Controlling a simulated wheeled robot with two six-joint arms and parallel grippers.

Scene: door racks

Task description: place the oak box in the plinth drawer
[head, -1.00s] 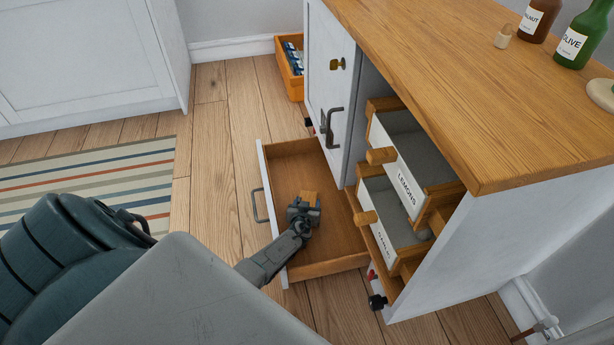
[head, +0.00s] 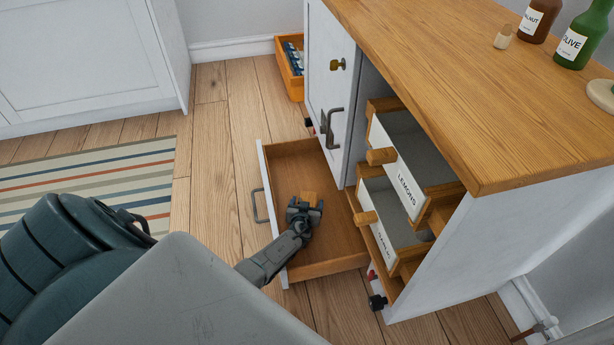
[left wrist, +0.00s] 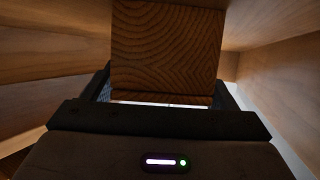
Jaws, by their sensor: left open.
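The plinth drawer (head: 335,235) is pulled out low at the cabinet's foot, with a white front and a wooden inside. The small oak box (head: 309,197) is inside the drawer, just beyond my left gripper (head: 304,208). In the left wrist view the oak box (left wrist: 167,45) fills the space ahead, its grain facing me. The left gripper (left wrist: 165,98) is open, its fingers low on either side of the box's near end. Whether the box touches the drawer floor is hard to tell. My right gripper is not in view.
Racks labelled LEMONS (head: 408,185) and another (head: 385,225) stick out of the cabinet above the drawer's right. An orange crate (head: 290,68) stands on the floor behind. Bottles (head: 580,38) stand on the wooden top. The floor left of the drawer is clear.

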